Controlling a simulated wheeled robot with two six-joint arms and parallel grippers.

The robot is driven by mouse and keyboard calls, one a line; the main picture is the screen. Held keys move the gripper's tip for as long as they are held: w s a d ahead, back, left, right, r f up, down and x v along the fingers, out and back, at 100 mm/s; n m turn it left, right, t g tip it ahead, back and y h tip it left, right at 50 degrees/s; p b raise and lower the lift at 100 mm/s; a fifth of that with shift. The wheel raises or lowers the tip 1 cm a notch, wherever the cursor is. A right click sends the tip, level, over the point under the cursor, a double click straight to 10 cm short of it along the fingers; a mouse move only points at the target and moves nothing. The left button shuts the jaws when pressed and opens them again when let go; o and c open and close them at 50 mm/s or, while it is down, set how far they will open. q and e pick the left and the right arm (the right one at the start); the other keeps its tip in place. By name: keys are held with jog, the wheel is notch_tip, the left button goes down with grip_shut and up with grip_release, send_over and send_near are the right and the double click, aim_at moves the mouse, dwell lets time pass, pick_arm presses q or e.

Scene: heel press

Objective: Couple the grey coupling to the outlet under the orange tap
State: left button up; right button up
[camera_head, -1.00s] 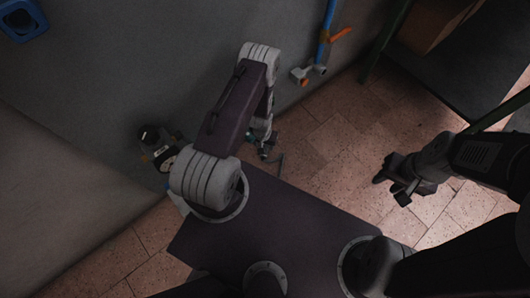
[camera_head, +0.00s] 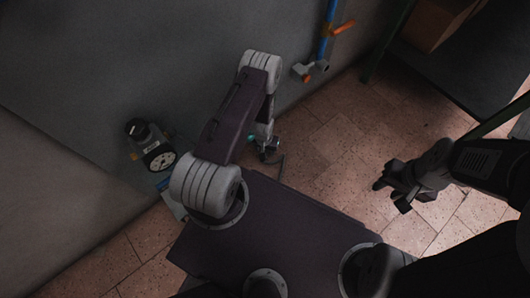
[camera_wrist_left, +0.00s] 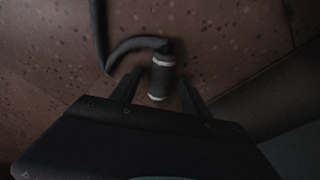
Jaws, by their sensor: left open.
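The grey coupling (camera_wrist_left: 162,78) is a short dark cylinder with pale bands on the end of a dark hose (camera_wrist_left: 100,35). In the left wrist view it appears between the open fingers of my left gripper (camera_wrist_left: 160,92); I cannot tell whether they touch it. In the head view my left gripper (camera_head: 267,152) is low over the floor, and the coupling cannot be made out there. The orange tap (camera_head: 342,28) is on a blue pipe on the wall, with pale and orange fittings (camera_head: 310,71) below it; the outlet is too small to tell. My right gripper (camera_head: 403,187) is over the floor at right.
A device with a round dial (camera_head: 158,158) stands by the wall at left. A green-framed bench (camera_head: 455,65) with a brown box (camera_head: 437,22) stands at upper right. The tiled floor (camera_head: 335,135) between the wall and my right arm is clear.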

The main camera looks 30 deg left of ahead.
pick_arm(q)
grip_shut()
jog(key=shift+r, duration=0.15)
pick_arm(e)
jog(key=shift+r, duration=0.15)
